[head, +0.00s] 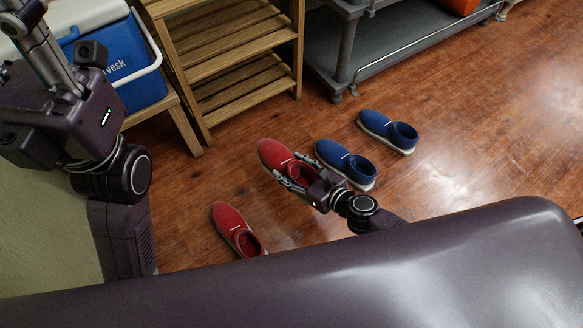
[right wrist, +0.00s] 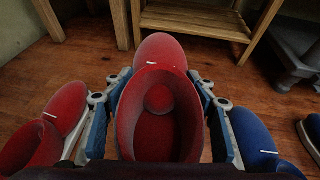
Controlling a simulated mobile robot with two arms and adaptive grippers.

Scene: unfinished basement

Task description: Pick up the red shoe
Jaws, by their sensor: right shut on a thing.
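One red shoe (head: 272,155) is between the fingers of my right gripper (head: 293,180), in the middle of the head view. In the right wrist view the same red shoe (right wrist: 160,55) fills the middle, toe pointing away, with a blue finger pad against each side of it. My right gripper (right wrist: 160,115) is shut on it. Whether its sole touches the floor I cannot tell. A second red shoe (head: 231,220) lies on the floor to the lower left. My left arm shows at the left of the head view, but its fingers are not visible.
Two blue shoes, one (head: 333,153) close beside the held shoe and one (head: 377,122) farther right, are on the wooden floor (head: 450,150). A slatted wooden rack (head: 225,45), a blue cooler (head: 135,85) and a grey shelf (head: 400,45) stand behind. Floor at right is clear.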

